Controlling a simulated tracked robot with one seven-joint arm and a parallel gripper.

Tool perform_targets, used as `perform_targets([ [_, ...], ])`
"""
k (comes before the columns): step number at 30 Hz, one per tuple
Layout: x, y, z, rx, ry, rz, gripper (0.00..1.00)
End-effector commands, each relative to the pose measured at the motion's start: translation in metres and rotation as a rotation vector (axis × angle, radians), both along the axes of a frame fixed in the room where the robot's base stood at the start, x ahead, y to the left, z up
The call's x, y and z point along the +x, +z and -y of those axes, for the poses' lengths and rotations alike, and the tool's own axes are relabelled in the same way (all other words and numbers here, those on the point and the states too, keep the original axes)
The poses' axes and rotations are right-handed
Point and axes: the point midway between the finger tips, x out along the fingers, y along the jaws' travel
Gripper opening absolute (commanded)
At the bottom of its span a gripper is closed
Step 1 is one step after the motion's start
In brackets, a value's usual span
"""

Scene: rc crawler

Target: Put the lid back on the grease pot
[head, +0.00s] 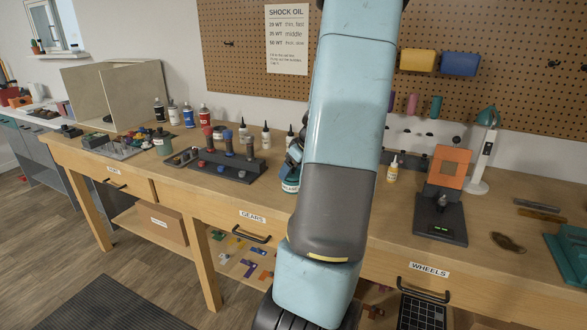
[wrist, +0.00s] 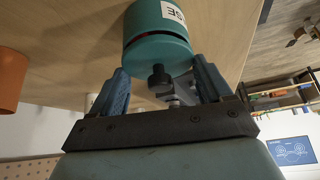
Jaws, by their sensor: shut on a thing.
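The teal grease pot (wrist: 152,18) has a white label, partly cut off by the top edge of the wrist view. Its teal lid (wrist: 163,58) with a dark knob (wrist: 158,75) is between the two blue fingers of my gripper (wrist: 160,68). My gripper is shut on the lid's sides. The lid is at the pot's mouth, with a thin dark and red line between them; I cannot tell whether it is fully seated. In the head view the pot (head: 290,186) stands on the bench, mostly hidden behind my arm.
A dark shock stand (head: 228,165) is left of the pot, with several bottles (head: 266,137) behind. An orange cylinder (wrist: 10,80) shows in the wrist view.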

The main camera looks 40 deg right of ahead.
Motion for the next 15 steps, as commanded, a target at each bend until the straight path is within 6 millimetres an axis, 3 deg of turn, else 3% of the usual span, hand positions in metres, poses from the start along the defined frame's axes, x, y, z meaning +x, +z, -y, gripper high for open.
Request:
perform_targets([
  [7, -0.0002, 0.0, 0.0002, 0.0, 0.0, 0.0, 0.49],
  [8, -0.0002, 0.0, 0.0002, 0.0, 0.0, 0.0, 0.8],
  [15, -0.0003, -0.0001, 0.0003, 0.0, 0.0, 0.0, 1.0],
])
